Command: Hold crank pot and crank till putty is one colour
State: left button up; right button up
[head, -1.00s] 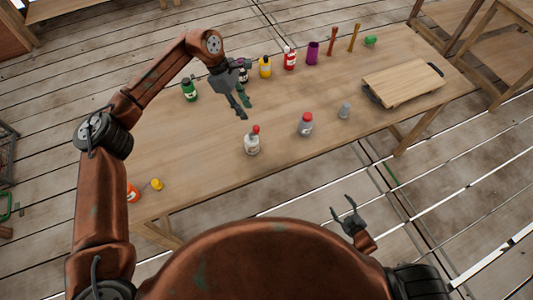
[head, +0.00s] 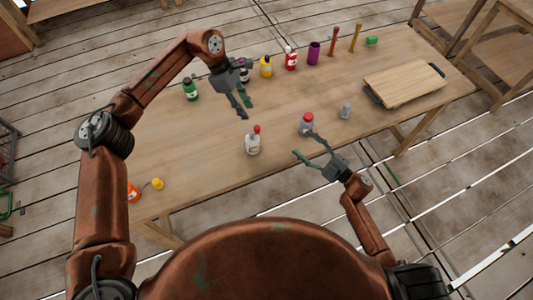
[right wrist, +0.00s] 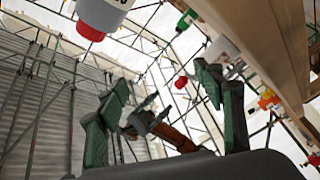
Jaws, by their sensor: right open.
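A white pot with a red knob on top (head: 252,145) stands upright near the front edge of the table. A grey pot with a red lid (head: 306,126) stands to its right. I cannot tell for sure which is the crank pot; no putty shows. My right gripper (head: 304,144) is open and empty, just in front of the grey pot, its fingers spread toward the two pots. In the right wrist view, a pale pot with a red lid (right wrist: 101,14) shows at upper left, outside the fingers. My left gripper (head: 245,107) is open and empty above the table, behind the white pot.
A wooden board on a dark tray (head: 405,84) lies at right, near a small grey item (head: 345,110). Green (head: 190,90), yellow (head: 265,67) and red (head: 291,60) bottles and a purple cup (head: 313,53) stand behind. The table's left middle is clear.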

aim_at(252, 143)
jog(key=a+m, duration=0.3)
jog(key=a, duration=0.2)
jog(key=a+f+m, duration=0.1)
jog(key=a+m, duration=0.1)
jog(key=shift+w+a+m+h, duration=0.3)
jog(key=shift+w+a+h, duration=0.05)
jog(key=shift+h, duration=0.05)
jog(key=a+f+m, duration=0.1)
jog(key=a, duration=0.1)
jog(key=a+m, duration=0.2)
jog(key=a, duration=0.1)
jog(key=s+a+f+m, duration=0.1)
jog(key=a+m, duration=0.1)
jog(key=shift+a+f+g+h, duration=0.15)
jog(key=shift+f+g+h, duration=0.15)
jog(key=shift+h, duration=0.1)
jog(key=shift+w+a, duration=0.2)
jog(key=shift+a, duration=0.05)
jog(key=shift+x, duration=3.55)
jog(key=shift+c, duration=0.5)
jog(key=c, duration=1.3)
